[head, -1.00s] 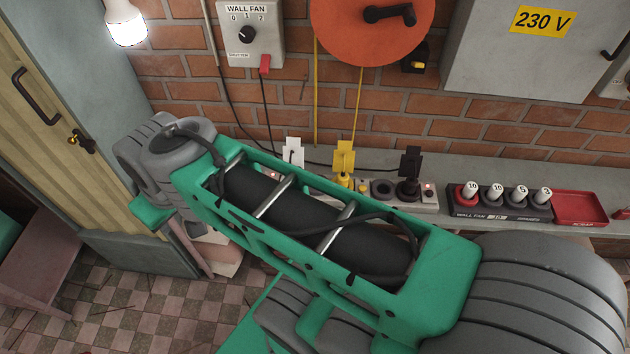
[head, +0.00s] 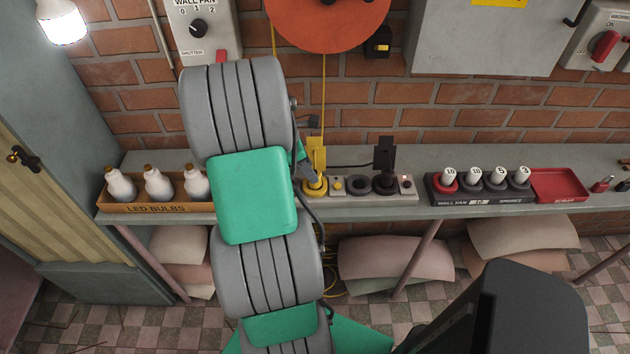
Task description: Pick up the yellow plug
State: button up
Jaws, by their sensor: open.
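The yellow plug (head: 315,187) sits in the power strip (head: 337,198) on the shelf, with an upright yellow tag (head: 317,155) above it. My arm reaches over the shelf just left of it. Only a small grey and green part of my gripper (head: 309,167) shows, right beside the yellow plug and tag. The rest of it is hidden behind my arm. It is open, and I cannot tell whether it touches the plug.
A black plug (head: 384,187) with a black tag stands in the same strip, to the right. An LED bulb box (head: 155,207) is at left. A fuse rack (head: 480,192) and red scrap tray (head: 559,184) are at right. My arm hides the strip's left end.

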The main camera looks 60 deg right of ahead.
jog(key=x, duration=0.4)
jog(key=shift+f, duration=0.1)
jog(key=shift+a, duration=0.1)
jog(key=shift+c, duration=0.3)
grip_shut()
